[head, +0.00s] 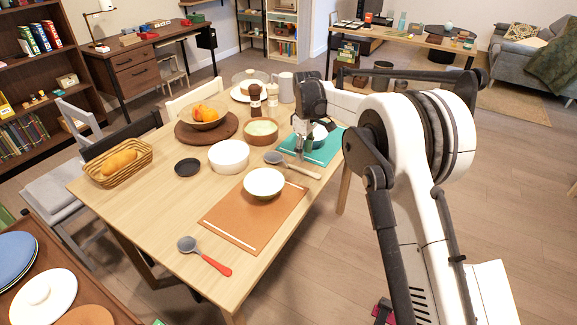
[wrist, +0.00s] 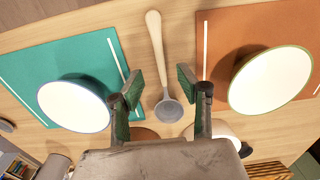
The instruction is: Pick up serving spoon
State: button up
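A spoon with a grey head and pale wooden handle (head: 300,169) lies on the wooden table between the teal and orange placemats; it also shows in the wrist view (wrist: 157,50). My gripper (head: 302,147) is above the table near this spoon. In the wrist view my gripper (wrist: 160,88) is open and empty, its green-padded fingers on either side of the spoon, with the grey head between them. A second spoon with a grey head and red handle (head: 214,264) lies near the table's front edge. Which one is called the serving spoon is not shown.
A bowl sits on the orange placemat (head: 232,228) and another on the teal placemat (head: 327,151). A white bowl (head: 229,158), a bread basket (head: 119,173), a pepper mill (head: 255,102) and a fruit bowl (head: 205,117) stand nearby. The table's front left is clear.

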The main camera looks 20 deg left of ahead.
aim_at(304, 169)
jog(key=shift+f+b, duration=0.35)
jog(key=shift+f, duration=3.25)
grip_shut()
